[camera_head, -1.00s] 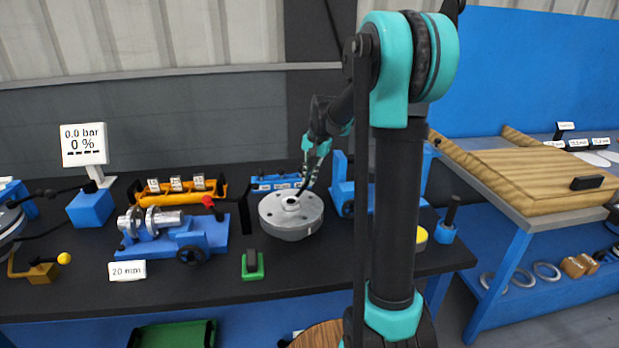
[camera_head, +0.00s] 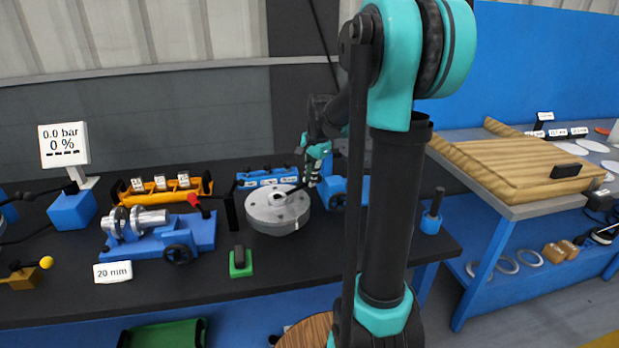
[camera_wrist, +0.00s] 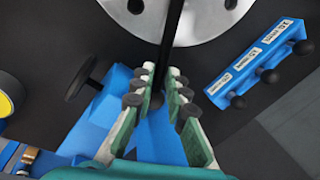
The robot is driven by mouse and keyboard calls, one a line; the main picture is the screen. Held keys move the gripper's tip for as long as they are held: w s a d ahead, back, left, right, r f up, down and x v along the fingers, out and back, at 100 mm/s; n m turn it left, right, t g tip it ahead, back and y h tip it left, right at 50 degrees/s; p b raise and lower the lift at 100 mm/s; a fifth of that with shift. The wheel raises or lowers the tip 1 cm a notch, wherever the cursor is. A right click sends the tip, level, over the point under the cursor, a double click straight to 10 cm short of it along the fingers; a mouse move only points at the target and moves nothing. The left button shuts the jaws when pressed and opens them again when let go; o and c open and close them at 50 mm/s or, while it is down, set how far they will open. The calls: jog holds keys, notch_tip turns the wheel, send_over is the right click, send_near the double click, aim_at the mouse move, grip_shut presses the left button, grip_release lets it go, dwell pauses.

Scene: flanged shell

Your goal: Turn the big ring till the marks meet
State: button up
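The big ring (camera_head: 265,221) is a grey metal flanged disc with bolt holes, lying on the dark bench. Its edge shows at the top of the wrist view (camera_wrist: 215,22). A black bar (camera_head: 292,189) reaches from its hub out to the right, to my gripper (camera_head: 314,181). In the wrist view the bar (camera_wrist: 169,45) runs down between the two fingers of my gripper (camera_wrist: 161,72), which are close around it. The gripper seems shut on the bar near its outer end; finger contact is hard to see. I cannot make out the alignment marks.
A blue holder with labels (camera_head: 262,180) stands close behind the disc, and a blue fixture (camera_head: 332,190) is right of it. A green block (camera_head: 240,263), a blue vise (camera_head: 195,232) and an orange rack (camera_head: 160,192) stand left.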

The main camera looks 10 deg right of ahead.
jog(key=o, duration=0.3)
notch_tip(320, 180, up, 12)
jog(key=s+d, duration=0.1)
jog(key=s, duration=0.1)
dwell(0.4)
jog(key=shift+d+f, duration=0.1)
jog(key=shift+f, duration=0.05)
